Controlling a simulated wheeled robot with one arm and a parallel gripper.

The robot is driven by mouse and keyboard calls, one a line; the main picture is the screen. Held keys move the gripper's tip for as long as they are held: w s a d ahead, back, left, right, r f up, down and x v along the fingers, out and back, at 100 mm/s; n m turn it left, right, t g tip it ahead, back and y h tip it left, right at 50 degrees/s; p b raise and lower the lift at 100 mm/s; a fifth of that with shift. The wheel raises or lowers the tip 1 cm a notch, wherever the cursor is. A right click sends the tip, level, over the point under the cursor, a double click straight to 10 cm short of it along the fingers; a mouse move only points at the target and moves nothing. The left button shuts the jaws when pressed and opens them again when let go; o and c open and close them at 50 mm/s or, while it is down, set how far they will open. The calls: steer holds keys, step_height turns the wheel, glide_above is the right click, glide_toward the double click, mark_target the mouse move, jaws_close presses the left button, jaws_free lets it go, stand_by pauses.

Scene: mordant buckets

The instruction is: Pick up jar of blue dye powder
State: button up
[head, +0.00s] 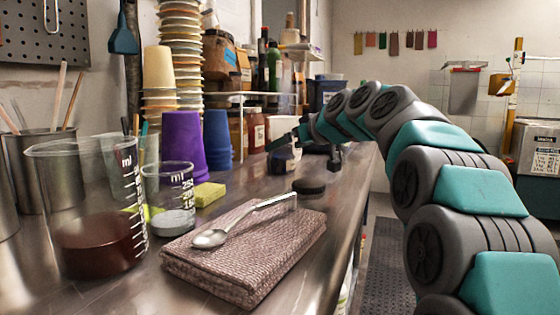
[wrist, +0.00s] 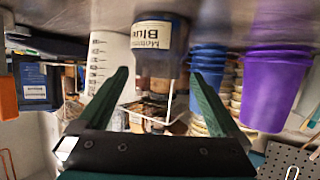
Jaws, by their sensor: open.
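The jar of blue dye powder (wrist: 160,42) stands on the steel counter. In the wrist view, which is upside down, its pale label shows the word "Blue". In the head view the jar (head: 283,160) is small and dark, near the counter's right edge. My gripper (wrist: 160,76) is open and empty, its two green fingers spread to either side of the jar's picture. The jar appears ahead of the fingertips; I see no contact, and the exact gap is unclear. In the head view my gripper (head: 309,146) is at the jar's level, partly hidden by my arm.
A black round lid (head: 308,187) lies in front of the jar. Purple cups (head: 183,145) and blue cups (head: 217,138) stand to its left. A folded cloth (head: 245,252) with a spoon (head: 212,238) and glass beakers (head: 85,220) are nearer. Bottles stand behind.

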steer(key=x, duration=0.4)
steer(key=shift+d+f, duration=0.1)
steer(key=shift+d, duration=0.05)
steer(key=c, duration=1.4)
